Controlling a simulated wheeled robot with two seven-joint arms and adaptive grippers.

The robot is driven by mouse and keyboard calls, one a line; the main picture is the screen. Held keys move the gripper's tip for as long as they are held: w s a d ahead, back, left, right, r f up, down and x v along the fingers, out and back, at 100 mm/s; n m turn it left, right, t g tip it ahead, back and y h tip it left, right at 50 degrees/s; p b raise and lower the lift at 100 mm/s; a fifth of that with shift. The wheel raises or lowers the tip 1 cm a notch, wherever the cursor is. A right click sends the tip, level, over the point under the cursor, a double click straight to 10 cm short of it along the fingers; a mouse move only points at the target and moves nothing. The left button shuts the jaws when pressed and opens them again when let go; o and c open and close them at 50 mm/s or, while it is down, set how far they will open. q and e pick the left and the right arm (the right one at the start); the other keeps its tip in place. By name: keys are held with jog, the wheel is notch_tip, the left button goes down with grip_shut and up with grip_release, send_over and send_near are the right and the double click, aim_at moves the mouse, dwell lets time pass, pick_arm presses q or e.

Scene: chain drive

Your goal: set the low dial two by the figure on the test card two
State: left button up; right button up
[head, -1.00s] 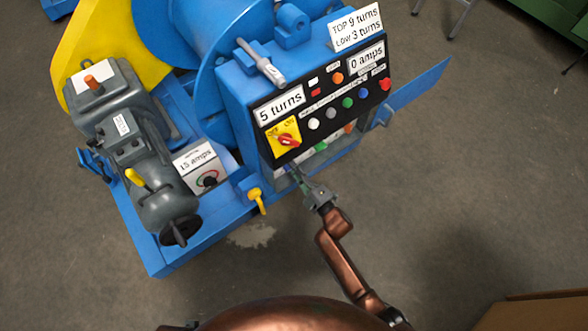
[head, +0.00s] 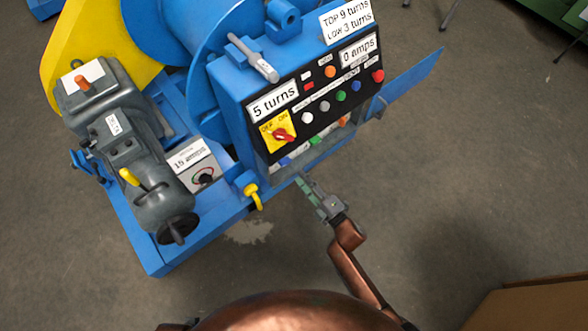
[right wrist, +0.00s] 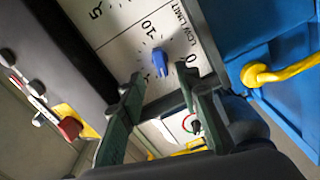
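The low dial is a blue knob (right wrist: 160,62) on a white plate marked LOW LIMIT, with the figures 5, 10 and 0 around it. I cannot tell exactly which mark it points to. The test card (head: 346,22) on top of the blue machine reads TOP 9 turns and LOW 3 turns. My right gripper (head: 305,181) is open and empty in front of the panel's lower edge. In the right wrist view its fingertips (right wrist: 160,90) are spread, with the knob beyond them, apart from both.
The black panel (head: 318,120) above carries a 5 turns display (head: 274,101), a 0 amps display (head: 358,50), a red switch on yellow (head: 280,133) and several buttons. A yellow hook (head: 253,194) juts out left of my right gripper. Open floor lies to the right.

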jog(key=shift+v, duration=2.05)
